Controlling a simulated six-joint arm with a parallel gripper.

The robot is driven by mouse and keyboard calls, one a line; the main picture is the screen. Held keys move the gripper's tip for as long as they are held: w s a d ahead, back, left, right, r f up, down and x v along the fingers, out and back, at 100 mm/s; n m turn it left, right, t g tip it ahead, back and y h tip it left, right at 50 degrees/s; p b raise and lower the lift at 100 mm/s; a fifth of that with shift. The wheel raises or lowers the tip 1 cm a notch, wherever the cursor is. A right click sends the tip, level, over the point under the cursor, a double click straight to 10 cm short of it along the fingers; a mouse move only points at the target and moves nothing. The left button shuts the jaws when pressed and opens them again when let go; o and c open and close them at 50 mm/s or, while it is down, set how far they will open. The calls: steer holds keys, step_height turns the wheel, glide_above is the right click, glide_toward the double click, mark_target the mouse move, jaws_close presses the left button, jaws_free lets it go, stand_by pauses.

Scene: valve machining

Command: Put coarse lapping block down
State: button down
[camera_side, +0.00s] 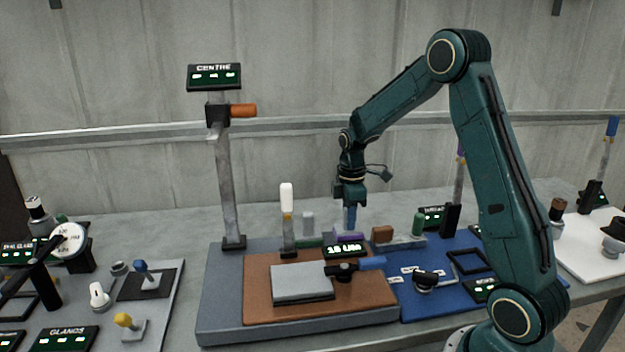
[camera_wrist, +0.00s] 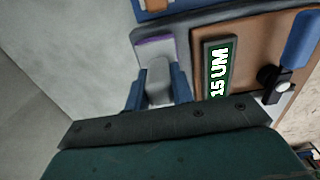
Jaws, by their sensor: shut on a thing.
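My gripper (camera_side: 350,224) points down at the back of the brown board, with its blue fingers low behind the "15 UM" sign. In the wrist view my gripper (camera_wrist: 158,95) is shut on a grey, rounded piece, which I take as the coarse lapping block (camera_wrist: 158,76). A purple strip (camera_wrist: 155,42) shows just beyond it, and a purple piece (camera_side: 348,236) lies under the fingertips in the side view. I cannot tell whether the purple part belongs to the block, or whether the block touches the surface below.
The "15 UM" sign (camera_side: 345,250) stands close in front of my gripper. A brown block (camera_side: 382,233) is just right, and a white-topped post (camera_side: 287,215) is left. A grey plate (camera_side: 302,283) lies on the brown board (camera_side: 375,300). A tall "CENTRE" stand (camera_side: 228,180) rises further left.

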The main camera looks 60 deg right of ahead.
steer(key=shift+f, duration=0.15)
steer(key=c, duration=1.2)
jaws_free()
step_height(320, 180, up, 12)
steer(key=shift+f, duration=0.1)
steer(key=shift+r, duration=0.25)
steer(key=shift+a, duration=0.1)
